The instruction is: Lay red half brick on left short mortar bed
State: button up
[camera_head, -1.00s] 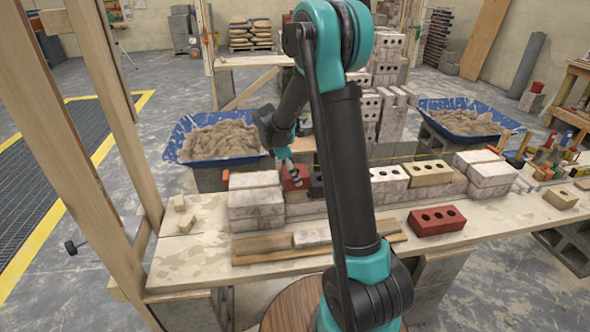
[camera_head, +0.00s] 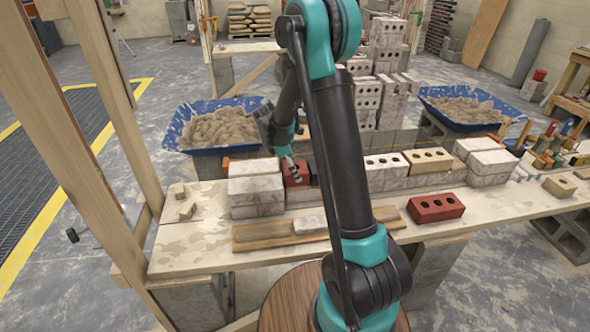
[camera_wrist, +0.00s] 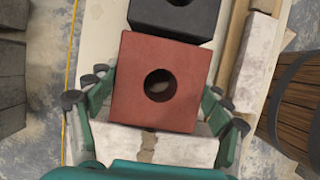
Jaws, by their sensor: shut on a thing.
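The red half brick (camera_wrist: 130,95), with one round hole, sits between the fingers of my gripper (camera_wrist: 158,103) in the wrist view. My gripper is shut on it at both sides. In the head view, the half brick (camera_head: 296,172) is in the gap of the brick row, between the left white stack (camera_head: 256,188) and a dark brick (camera_head: 316,173). The dark brick also shows just beyond it in the wrist view (camera_wrist: 165,18). The left short mortar bed is hidden; I cannot tell whether the half brick touches it.
White and tan bricks (camera_head: 428,160) continue the row to the right. Blue mortar tubs (camera_head: 186,138) stand behind. A wooden post (camera_head: 118,110) rises at left.

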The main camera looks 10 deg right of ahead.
jog(key=shift+f, duration=0.35)
dwell(0.5)
jog(key=o, duration=1.9)
jog(key=shift+r, duration=0.1)
jog(key=v, duration=1)
jog(key=shift+a+r, duration=0.25)
jog(key=shift+r, duration=0.05)
jog(key=shift+s+a+r, duration=0.1)
jog(key=shift+r, duration=0.4)
jog(key=s+d+f+m+t+y, duration=0.1)
jog(key=s+d+f+m, duration=0.1)
jog(key=s+m, duration=0.4)
jog(key=s+d+f+m+t+y, duration=0.1)
jog(key=s+m, duration=0.5)
jog(key=s, duration=0.6)
jog(key=s+d+f+m+t+y, duration=0.2)
jog(key=s+d+m, duration=0.3)
jog(key=s, duration=0.4)
jog(key=shift+d+f+m, duration=0.2)
jog(key=shift+f+m, duration=0.1)
jog(key=shift+m, duration=0.2)
